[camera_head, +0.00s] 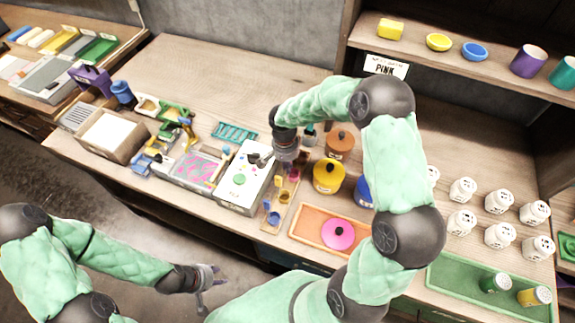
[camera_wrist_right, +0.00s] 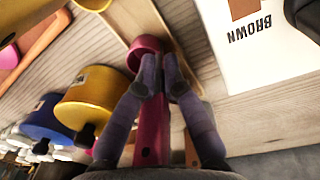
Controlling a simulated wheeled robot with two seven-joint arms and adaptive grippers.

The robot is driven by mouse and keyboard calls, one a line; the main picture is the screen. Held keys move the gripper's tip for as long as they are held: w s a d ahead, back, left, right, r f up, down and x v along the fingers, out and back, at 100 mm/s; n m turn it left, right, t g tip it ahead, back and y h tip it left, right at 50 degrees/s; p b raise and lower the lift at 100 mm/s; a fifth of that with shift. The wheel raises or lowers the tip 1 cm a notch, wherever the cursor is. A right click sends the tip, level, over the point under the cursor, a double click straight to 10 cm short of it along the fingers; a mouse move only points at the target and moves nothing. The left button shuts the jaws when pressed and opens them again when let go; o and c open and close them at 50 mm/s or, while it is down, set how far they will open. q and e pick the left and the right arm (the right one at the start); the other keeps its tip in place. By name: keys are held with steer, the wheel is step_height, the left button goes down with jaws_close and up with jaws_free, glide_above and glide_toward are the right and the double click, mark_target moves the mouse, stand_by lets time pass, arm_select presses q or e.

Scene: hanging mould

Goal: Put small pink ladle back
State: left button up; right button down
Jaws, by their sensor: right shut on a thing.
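The small pink ladle (camera_wrist_right: 151,130) is between the fingers of my right gripper (camera_wrist_right: 157,88) in the right wrist view. Its round bowl (camera_wrist_right: 143,50) shows just beyond the fingertips, over a wooden tray (camera_wrist_right: 122,18). My right gripper (camera_head: 290,172) points down at the far end of the narrow wooden ladle tray (camera_head: 268,229) in the head view. A blue ladle (camera_head: 273,218) and a yellow ladle (camera_head: 284,197) lie in that tray. I cannot tell whether the pink ladle touches the tray. My left gripper (camera_head: 209,281) is open and empty, off the table's front edge.
A white box (camera_head: 240,185) with a green button stands left of the ladle tray. A yellow pot (camera_head: 328,176), a brown pot (camera_head: 340,143) and a blue pot (camera_head: 362,191) stand close on its right. A pink round piece (camera_head: 338,233) lies in an orange tray (camera_head: 307,227).

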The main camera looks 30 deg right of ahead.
steer(key=shift+f+b, duration=0.2)
steer(key=shift+b, duration=0.1)
steer(key=c, duration=1.3)
jaws_free()
steer(key=shift+c, duration=0.2)
steer(key=shift+r, duration=0.1)
steer(key=shift+r+p, duration=0.2)
steer(key=shift+p, duration=0.1)
steer(key=r, duration=0.4)
steer(key=r+p, duration=0.1)
steer(key=r, duration=0.3)
steer(key=r+p, duration=0.1)
steer(key=r, duration=0.3)
steer(key=shift+w+a, duration=0.15)
steer(key=shift+a, duration=0.1)
